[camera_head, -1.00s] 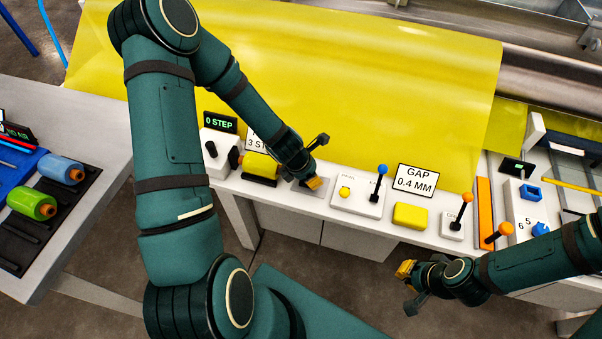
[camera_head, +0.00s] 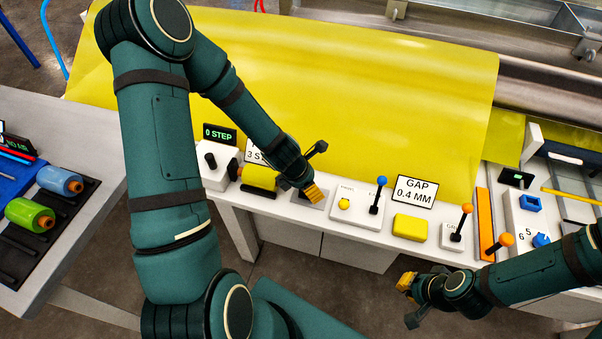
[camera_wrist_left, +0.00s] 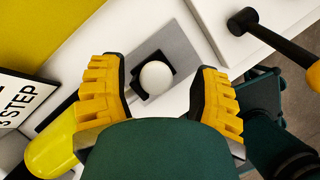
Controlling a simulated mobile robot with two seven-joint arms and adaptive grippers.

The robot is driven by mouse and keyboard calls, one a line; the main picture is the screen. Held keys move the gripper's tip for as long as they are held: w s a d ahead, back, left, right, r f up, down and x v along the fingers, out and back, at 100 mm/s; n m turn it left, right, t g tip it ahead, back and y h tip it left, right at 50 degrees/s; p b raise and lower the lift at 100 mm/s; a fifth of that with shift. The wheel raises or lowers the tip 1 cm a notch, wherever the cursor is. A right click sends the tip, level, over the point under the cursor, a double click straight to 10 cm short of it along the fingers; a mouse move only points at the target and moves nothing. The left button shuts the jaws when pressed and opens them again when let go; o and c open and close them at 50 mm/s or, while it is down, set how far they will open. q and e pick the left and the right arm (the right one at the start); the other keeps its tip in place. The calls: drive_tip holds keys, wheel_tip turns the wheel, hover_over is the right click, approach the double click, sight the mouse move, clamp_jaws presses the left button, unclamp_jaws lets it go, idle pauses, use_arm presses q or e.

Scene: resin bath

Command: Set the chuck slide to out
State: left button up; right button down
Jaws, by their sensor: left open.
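A small grey plate (camera_wrist_left: 172,48) with a black slot and a pale round knob (camera_wrist_left: 155,77) lies below my left gripper (camera_wrist_left: 163,88). The knob is between the two yellow fingers, with a gap on each side. In the head view my left gripper (camera_head: 313,193) is open over this plate and hides most of it. I read no name on it, so I cannot tell for sure that it is the chuck slide. My right gripper (camera_head: 406,297) hangs in front of the bench, apart from everything; its jaw gap does not show clearly.
A yellow roll (camera_head: 259,178) is left of the plate. A white box with a blue-knobbed lever (camera_head: 381,182) stands close on the right. Further right are a yellow block (camera_head: 410,227), an orange-knobbed lever (camera_head: 466,209) and the gap sign (camera_head: 414,190). A yellow sheet (camera_head: 350,90) is behind.

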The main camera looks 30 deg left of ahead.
use_arm(q)
drive_tip(key=v, duration=0.9)
drive_tip(key=shift+s+r, duration=0.1)
drive_tip(key=shift+r, duration=0.1)
idle(0.6)
